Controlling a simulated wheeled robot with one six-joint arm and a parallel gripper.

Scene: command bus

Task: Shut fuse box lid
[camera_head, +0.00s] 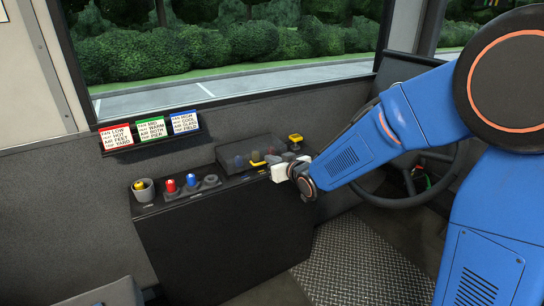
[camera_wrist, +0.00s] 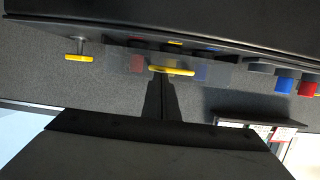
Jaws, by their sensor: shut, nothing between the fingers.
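The fuse box has a see-through smoky lid (camera_head: 236,149) and sits on the dark console's top in the head view. Coloured fuses show through it. The lid (camera_wrist: 121,64) also shows in the wrist view, with a yellow handle (camera_wrist: 172,71) along its edge; the same handle (camera_head: 257,163) is at its front in the head view. I cannot tell whether the lid is fully down or a gap is left. My gripper (camera_head: 272,162) is at the front right of the fuse box. In the wrist view its narrow shut fingers (camera_wrist: 161,82) end close by the handle; contact is unclear.
A yellow-topped knob (camera_head: 295,138) stands right of the fuse box. Red and blue knobs (camera_head: 180,184) and a cup with a yellow item (camera_head: 143,190) are to the left. Three label cards (camera_head: 150,128) line the wall. The steering wheel (camera_head: 408,190) is at the right.

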